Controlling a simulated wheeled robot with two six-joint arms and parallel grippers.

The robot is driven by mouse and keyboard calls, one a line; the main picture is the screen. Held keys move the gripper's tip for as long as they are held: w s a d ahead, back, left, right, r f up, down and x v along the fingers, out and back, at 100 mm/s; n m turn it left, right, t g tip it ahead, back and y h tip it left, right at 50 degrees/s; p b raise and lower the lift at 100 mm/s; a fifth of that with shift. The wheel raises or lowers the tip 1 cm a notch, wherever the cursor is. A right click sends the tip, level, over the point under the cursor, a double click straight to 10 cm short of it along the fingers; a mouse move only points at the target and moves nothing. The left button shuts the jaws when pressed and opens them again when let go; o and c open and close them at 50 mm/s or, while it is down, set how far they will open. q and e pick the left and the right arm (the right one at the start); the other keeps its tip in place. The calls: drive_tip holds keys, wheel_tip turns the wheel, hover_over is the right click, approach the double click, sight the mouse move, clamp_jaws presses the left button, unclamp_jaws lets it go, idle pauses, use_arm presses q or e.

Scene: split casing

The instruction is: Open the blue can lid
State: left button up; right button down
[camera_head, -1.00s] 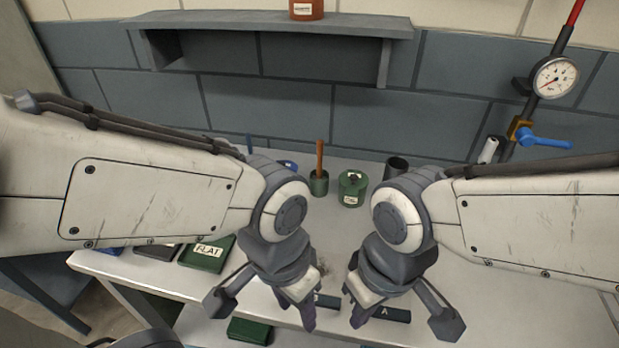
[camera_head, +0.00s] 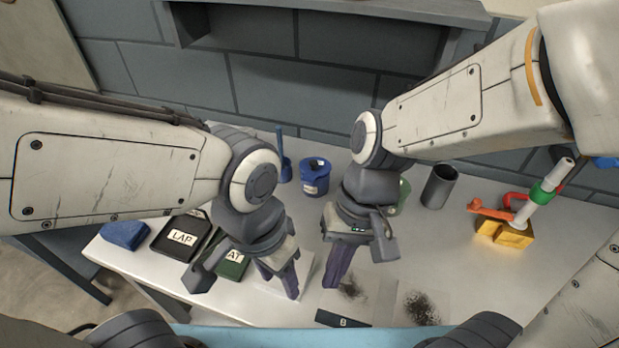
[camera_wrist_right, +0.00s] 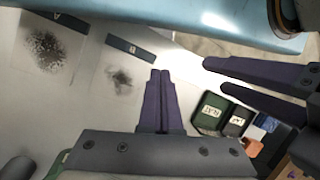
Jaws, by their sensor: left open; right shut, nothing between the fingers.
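The blue can (camera_head: 314,180) stands upright at the back of the bench, with a pale label on its front. Its blue lid (camera_head: 315,163) appears to sit on top. My right gripper (camera_head: 332,284) is in front of the can and slightly right, pointing down, apart from it. In the right wrist view its fingers (camera_wrist_right: 158,72) are together with nothing between them. My left gripper (camera_head: 280,284) hangs left of the right one, open and empty, also apart from the can. Its fingers show in the right wrist view (camera_wrist_right: 214,77). The blue can is not visible there.
A green can (camera_head: 402,196) is partly hidden behind my right gripper. A dark cylinder (camera_head: 440,187) and a yellow block (camera_head: 503,234) with an orange-red handle stand right. LAP (camera_head: 182,238) and blue (camera_head: 125,235) cases lie left. Smudged sheets (camera_head: 424,306) lie in front.

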drive_tip(key=w+f+m+g+y, duration=0.1)
drive_tip(key=w+f+m+y, duration=0.1)
drive_tip(key=w+m+y, duration=0.45)
drive_tip(key=m+t+y, duration=0.5)
drive_tip(key=m+t, duration=0.3)
drive_tip(key=m, duration=0.9)
approach(314, 165)
drive_tip(key=s+d+f, duration=0.2)
drive_tip(key=s+f, duration=0.1)
drive_tip(key=s, duration=0.1)
drive_tip(key=p+x, duration=0.2)
drive_tip(key=x, duration=0.8)
drive_tip(key=shift+w, duration=0.1)
